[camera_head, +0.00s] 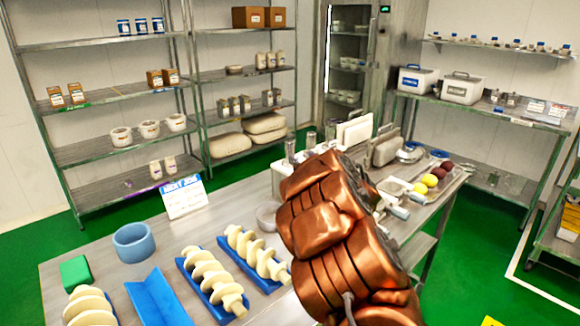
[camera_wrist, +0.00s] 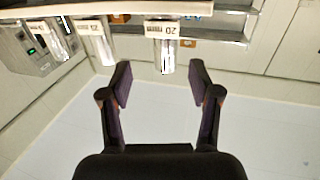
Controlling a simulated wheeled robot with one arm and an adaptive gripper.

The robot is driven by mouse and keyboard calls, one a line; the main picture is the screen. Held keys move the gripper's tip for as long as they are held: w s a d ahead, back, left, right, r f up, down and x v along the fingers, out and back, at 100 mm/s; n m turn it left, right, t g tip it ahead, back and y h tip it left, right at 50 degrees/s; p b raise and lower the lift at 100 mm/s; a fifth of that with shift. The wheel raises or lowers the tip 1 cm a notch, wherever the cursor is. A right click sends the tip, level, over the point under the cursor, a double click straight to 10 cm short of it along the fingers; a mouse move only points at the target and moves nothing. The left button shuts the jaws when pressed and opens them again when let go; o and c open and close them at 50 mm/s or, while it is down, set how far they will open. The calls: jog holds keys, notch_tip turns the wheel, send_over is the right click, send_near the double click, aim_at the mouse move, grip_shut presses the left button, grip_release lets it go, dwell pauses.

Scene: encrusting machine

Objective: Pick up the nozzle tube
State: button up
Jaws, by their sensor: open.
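Several shiny metal tubes, which look like the nozzle tubes, show in the wrist view, where the picture appears upside down. One tube (camera_wrist: 167,58) with a label reading 20 mm lies just beyond and roughly between my gripper's (camera_wrist: 160,82) two dark fingertips. My gripper is open and empty, and the tube appears apart from both fingers. A second labelled tube (camera_wrist: 106,46) is to its left, with another (camera_wrist: 61,38) further left. In the head view, metal tubes (camera_head: 311,142) stand at the back of the table beyond my copper-coloured arm, which hides my gripper there.
The steel table (camera_head: 225,205) carries cream screw augers (camera_head: 212,275) on blue holders, a blue ring (camera_head: 133,242) and a green block (camera_head: 76,272). Coloured balls (camera_head: 430,180) and a grey-beige upright part (camera_head: 386,148) are to the right of my arm. Shelves stand behind.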

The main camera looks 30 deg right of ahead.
aim_at(292, 151)
jog(key=shift+w+d, duration=0.1)
jog(key=shift+w, duration=1.1)
jog(key=shift+w+a+r+p, duration=0.1)
jog(key=shift+w+p, duration=0.3)
jog(key=shift+w, duration=0.45)
jog(key=shift+w+a+r+p, duration=0.1)
jog(key=shift+w+p, duration=0.25)
jog(key=shift+w, duration=0.5)
jog(key=shift+w+d, duration=0.15)
jog(key=shift+w, duration=0.8)
jog(key=shift+f, duration=0.1)
grip_shut()
